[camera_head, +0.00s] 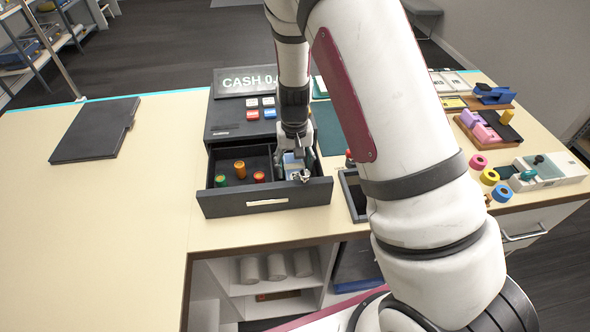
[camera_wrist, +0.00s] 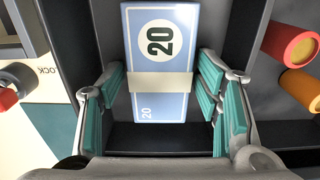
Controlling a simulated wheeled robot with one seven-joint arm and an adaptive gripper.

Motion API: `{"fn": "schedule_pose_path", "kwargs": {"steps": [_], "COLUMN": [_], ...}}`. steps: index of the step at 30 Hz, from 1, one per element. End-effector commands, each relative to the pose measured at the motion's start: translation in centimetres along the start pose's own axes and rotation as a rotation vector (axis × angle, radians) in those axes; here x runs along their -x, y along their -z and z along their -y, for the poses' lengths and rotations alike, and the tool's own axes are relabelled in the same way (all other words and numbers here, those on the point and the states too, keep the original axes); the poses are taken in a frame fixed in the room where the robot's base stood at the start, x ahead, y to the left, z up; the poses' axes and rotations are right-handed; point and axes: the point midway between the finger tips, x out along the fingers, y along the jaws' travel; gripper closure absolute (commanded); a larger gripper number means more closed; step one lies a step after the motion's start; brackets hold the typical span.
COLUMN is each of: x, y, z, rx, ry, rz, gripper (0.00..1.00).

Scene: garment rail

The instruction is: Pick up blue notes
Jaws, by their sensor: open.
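The blue notes (camera_wrist: 159,50) are a bundle marked "20" with a pale band, lying in a compartment of the open cash drawer (camera_head: 265,200). In the head view the notes (camera_head: 291,160) show only in part below my gripper. My gripper (camera_wrist: 160,100) is open, with one teal-padded finger on each side of the bundle's lower half. The fingers appear apart from the notes. In the head view my gripper (camera_head: 293,167) points down into the drawer's right compartment.
Red, orange and green coin rolls (camera_head: 239,169) stand in the drawer's left compartment; dark dividers bound the notes' compartment. The cash register (camera_head: 240,110) is behind. A dark folder (camera_head: 97,130) lies at left. Stamps and tape rolls (camera_head: 489,177) are at right.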

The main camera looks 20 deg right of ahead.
Motion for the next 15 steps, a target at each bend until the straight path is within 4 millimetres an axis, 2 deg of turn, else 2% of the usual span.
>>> {"fn": "schedule_pose_path", "kwargs": {"steps": [3, 8, 15], "x": [0.03, 0.04, 0.07], "y": [0.02, 0.01, 0.01], "z": [0.01, 0.0, 0.0], "rx": [0.0, 0.0, -0.001], "ry": [0.0, 0.0, 0.0], "rz": [0.0, 0.0, 0.0], "gripper": [0.44, 0.8, 0.8]}}
